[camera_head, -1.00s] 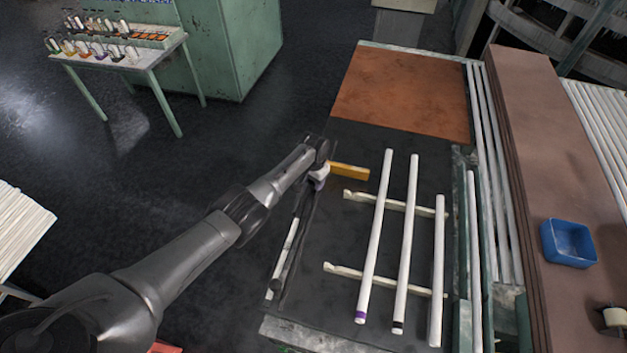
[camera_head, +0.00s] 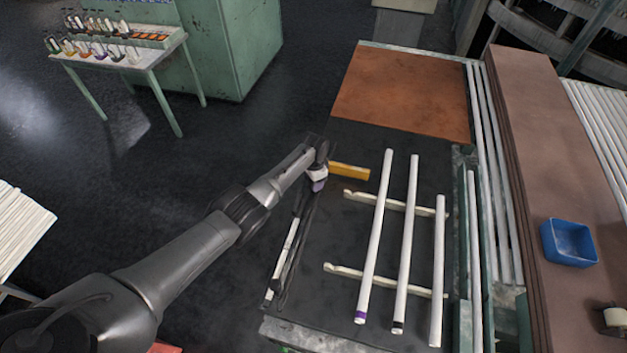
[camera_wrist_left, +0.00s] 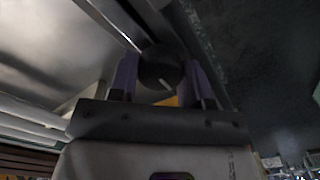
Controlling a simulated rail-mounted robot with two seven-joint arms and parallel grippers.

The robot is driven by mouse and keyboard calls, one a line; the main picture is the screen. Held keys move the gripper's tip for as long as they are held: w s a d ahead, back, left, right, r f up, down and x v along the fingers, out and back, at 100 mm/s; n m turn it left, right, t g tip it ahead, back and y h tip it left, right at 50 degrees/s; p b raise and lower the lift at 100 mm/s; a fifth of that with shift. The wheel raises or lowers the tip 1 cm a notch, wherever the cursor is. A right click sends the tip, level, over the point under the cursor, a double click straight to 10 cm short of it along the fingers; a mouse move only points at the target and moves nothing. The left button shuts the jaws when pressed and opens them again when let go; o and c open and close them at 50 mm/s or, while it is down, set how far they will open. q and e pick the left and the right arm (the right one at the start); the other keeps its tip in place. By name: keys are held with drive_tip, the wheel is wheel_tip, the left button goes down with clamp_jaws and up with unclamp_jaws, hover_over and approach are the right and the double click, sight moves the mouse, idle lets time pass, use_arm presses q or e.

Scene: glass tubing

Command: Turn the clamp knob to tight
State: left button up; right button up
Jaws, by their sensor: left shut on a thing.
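The clamp knob (camera_wrist_left: 160,70) is a dark round knob with a pale pointer line, seen in the left wrist view. My left gripper (camera_wrist_left: 162,78) is shut on it, with a purple-padded finger on each side. In the head view my left gripper (camera_head: 318,184) is at the left edge of the dark bench top, beside a yellow bar (camera_head: 349,171). The knob is hidden by my gripper there. The pointer line slants down to the right in the wrist view; no tight mark can be made out. My right gripper is not in view.
White glass tubes (camera_head: 375,235) lie across two pale notched rails (camera_head: 395,203) right of my left gripper. A copper-brown sheet (camera_head: 405,92) covers the bench's far end. A blue bin (camera_head: 568,243) sits on the brown surface at right. Open floor lies left of the bench.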

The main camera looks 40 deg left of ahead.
use_arm(q)
drive_tip(key=o, duration=0.7)
drive_tip(key=shift+c, duration=0.2)
drive_tip(key=shift+r, duration=0.1)
drive_tip(key=shift+r, duration=0.4)
wheel_tip(320, 180, up, 13)
drive_tip(key=p, duration=0.2)
drive_tip(key=shift+f, duration=0.1)
